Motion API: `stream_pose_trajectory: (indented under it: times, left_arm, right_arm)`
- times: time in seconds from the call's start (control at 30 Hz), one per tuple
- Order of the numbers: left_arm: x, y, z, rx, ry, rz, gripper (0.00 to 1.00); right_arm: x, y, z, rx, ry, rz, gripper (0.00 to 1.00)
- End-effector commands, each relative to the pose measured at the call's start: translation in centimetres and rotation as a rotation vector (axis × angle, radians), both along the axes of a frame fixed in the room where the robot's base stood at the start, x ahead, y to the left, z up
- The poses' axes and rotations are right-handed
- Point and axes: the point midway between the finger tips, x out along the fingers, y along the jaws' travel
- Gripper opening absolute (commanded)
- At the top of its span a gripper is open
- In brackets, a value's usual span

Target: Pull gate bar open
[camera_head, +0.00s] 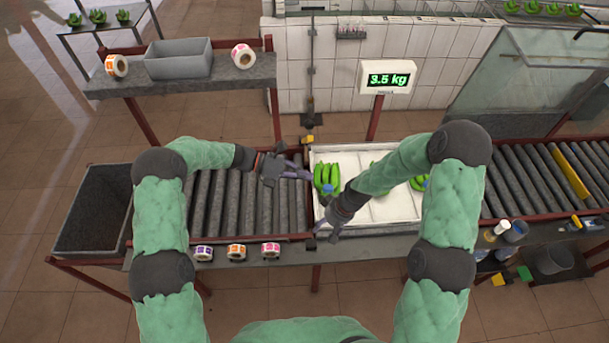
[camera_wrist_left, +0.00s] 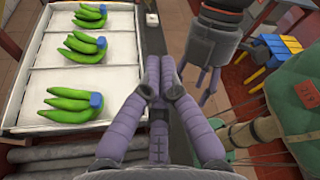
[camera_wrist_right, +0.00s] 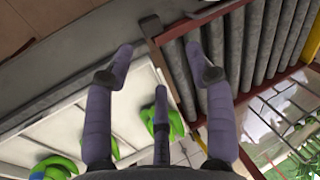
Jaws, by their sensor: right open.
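A yellow bar (camera_head: 569,171) lies along the rollers of the right conveyor and is the only thing I see that looks like a gate bar. A yellow bar (camera_wrist_right: 312,35) also shows at the right edge of the right wrist view. My left gripper (camera_head: 308,173) is over the left edge of the weighing tray, far left of the bar. Its fingertips are drawn together (camera_wrist_left: 160,68), with nothing seen between them. My right gripper (camera_head: 322,236) is lower, near the tray's front left corner. Its fingers are spread wide (camera_wrist_right: 160,55) and empty.
The white tray (camera_head: 390,210) holds several green banana bunches. The left roller conveyor (camera_head: 220,205) and a grey bin (camera_head: 90,210) are at the left. Label rolls (camera_head: 236,251) stand on the front ledge. The scale display (camera_head: 388,78) stands behind the tray. My grippers are close together.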

Motion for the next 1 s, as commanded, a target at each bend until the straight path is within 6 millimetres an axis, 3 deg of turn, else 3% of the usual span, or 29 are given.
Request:
stream_pose_trajectory:
  times: [0.03,0.2,0.43,0.67,1.0]
  left_arm:
    - [0.0,0.0,0.0,0.0,0.0,0.0,0.0]
    - [0.0,0.0,0.0,0.0,0.0,0.0,0.0]
    - [0.0,0.0,0.0,0.0,0.0,0.0,0.0]
    - [0.7,0.0,0.7,-0.001,-0.004,0.0,0.0]
    - [6.1,-0.1,6.6,-0.002,-0.005,0.001,0.0]
  right_arm:
    - [-2.4,0.1,-1.5,0.003,0.024,-0.042,0.55]
    - [-9.1,0.3,-4.6,0.009,0.071,-0.201,0.55]
    - [-15.6,0.5,-5.9,0.011,0.11,-0.355,0.55]
    - [-17.7,0.5,-6.0,0.01,0.12,-0.408,0.55]
    - [-17.7,0.5,-6.2,0.01,0.119,-0.41,0.55]
